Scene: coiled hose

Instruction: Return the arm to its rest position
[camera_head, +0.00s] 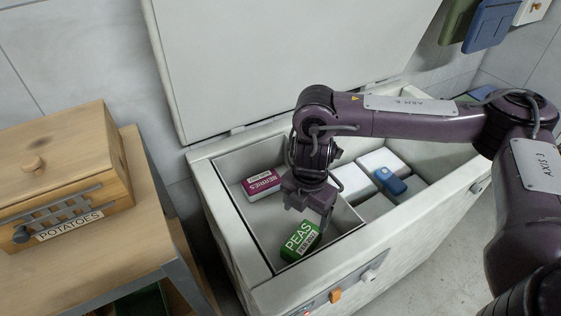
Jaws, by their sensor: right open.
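My right arm comes in from the right and reaches over the open white chest freezer (215,200). Its gripper (308,208) points down inside the left compartment, open, just above and behind a green box marked PEAS (299,241). One finger overlaps the box's upper right edge in the picture; I cannot tell whether they touch. The peas box lies tilted near the front of that compartment. A purple box marked BERRIES (262,184) lies farther back in the same compartment. My left gripper is not in view.
The freezer lid (290,50) stands open behind. White boxes (382,160) and a blue item (389,181) are in the right part. A wooden POTATOES box (60,175) sits on a wooden table (110,250) at left. Boards hang at the upper right.

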